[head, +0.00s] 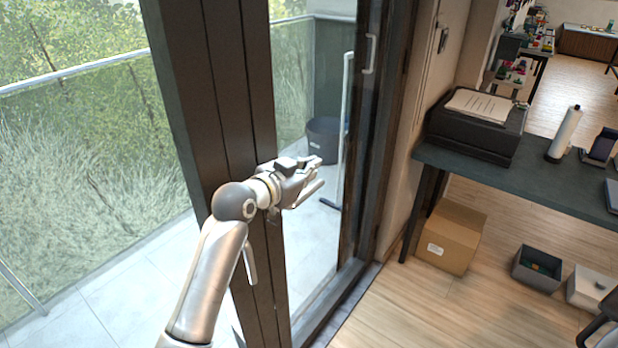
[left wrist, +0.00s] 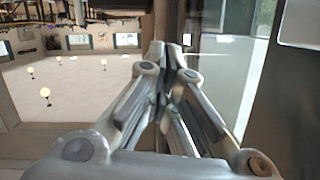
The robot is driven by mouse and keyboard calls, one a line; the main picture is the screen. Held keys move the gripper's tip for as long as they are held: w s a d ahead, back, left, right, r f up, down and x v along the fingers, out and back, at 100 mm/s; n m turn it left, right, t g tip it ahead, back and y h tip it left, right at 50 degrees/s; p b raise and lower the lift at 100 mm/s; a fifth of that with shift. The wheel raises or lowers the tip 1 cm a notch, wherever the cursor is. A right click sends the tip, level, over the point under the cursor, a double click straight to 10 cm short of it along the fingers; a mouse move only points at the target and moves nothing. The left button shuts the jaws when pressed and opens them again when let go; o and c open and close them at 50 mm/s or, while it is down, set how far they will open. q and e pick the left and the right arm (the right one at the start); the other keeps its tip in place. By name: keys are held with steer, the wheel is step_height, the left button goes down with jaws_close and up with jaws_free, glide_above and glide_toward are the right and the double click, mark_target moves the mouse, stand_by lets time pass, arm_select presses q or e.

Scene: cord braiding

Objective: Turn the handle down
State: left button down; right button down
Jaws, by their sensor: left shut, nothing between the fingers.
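A dark-framed glass door (head: 235,90) stands in the middle of the head view. A light metal handle (head: 250,262) hangs straight down on its frame, just below my left forearm; its upper end is hidden behind my arm. Another pale handle (head: 370,54) is on the dark frame further right. My left gripper (head: 316,172) is in front of the door, past its right edge in the picture. It is shut and empty, and clear of the lower handle. In the left wrist view its fingers (left wrist: 170,58) converge, with no handle between them. My right gripper is not in view.
A dark table (head: 560,188) with a printer (head: 478,122) stands at right. A cardboard box (head: 451,236) and a grey bin (head: 537,269) are on the wooden floor. A balcony with a railing (head: 70,72) lies beyond the glass.

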mark_target(309, 193)
arm_select(q)
steer(key=shift+w+f+p, duration=0.15)
steer(key=shift+w+f, duration=0.1)
steer(key=shift+f, duration=0.45)
steer(key=shift+w+f+p, duration=0.2)
steer(key=shift+f, duration=0.5)
steer(key=shift+w+f+p, duration=0.15)
steer(key=shift+w+f, duration=0.1)
steer(key=shift+f, duration=0.45)
steer(key=shift+w, duration=0.1)
